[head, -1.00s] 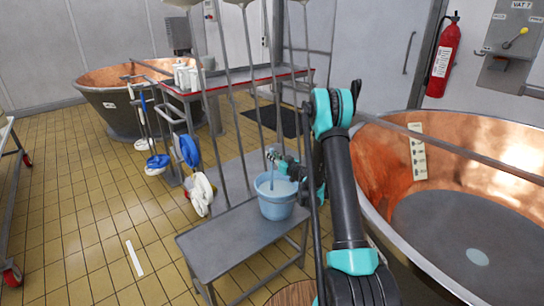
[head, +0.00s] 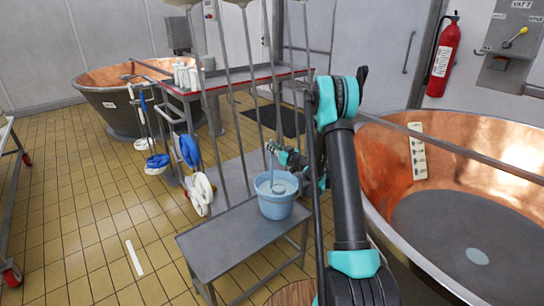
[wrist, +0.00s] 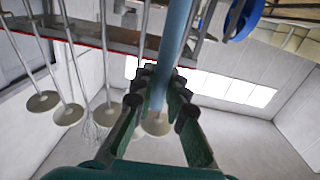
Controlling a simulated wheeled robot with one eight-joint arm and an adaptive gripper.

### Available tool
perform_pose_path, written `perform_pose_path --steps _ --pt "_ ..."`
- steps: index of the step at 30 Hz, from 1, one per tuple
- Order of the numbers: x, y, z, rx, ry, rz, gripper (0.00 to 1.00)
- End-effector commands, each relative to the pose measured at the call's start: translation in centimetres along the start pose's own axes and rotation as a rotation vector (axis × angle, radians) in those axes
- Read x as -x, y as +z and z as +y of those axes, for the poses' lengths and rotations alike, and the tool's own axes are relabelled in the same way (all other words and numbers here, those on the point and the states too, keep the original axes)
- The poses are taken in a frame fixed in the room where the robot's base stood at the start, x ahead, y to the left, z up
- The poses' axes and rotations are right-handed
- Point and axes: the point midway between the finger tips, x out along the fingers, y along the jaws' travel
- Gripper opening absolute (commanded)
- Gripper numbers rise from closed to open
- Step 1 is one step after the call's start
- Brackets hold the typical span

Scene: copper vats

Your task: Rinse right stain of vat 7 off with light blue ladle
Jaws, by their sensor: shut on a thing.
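My gripper (head: 274,151) is above the light blue bucket (head: 277,206), shut on the handle of the light blue ladle (head: 271,164). In the wrist view the handle (wrist: 174,45) runs between the fingers of my gripper (wrist: 160,88). In the head view the handle reaches down into the bucket, where a round shape, apparently the ladle's bowl, shows at the water. The bucket stands on a grey bench (head: 215,250). The copper vat (head: 385,165) under the VAT 7 sign is at the right, partly behind my arm. I cannot clearly make out a stain on it.
A bar (head: 460,155) crosses the vat's top. A red-edged table (head: 240,82), another copper vat (head: 130,75) and hanging brushes (head: 190,150) are at the left. Tiled floor lies open in front left.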

Motion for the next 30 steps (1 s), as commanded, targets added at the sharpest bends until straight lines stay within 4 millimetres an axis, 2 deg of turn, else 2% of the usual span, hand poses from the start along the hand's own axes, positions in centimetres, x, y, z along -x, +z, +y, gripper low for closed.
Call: perform_pose_path --steps 3,21,30 --pt "0.1 -2.3 0.0 0.000 0.000 0.000 0.00" --pt "0.1 -12.9 0.0 0.000 0.000 0.000 0.00" --pt "0.1 -15.9 0.0 0.000 0.000 0.000 0.00"
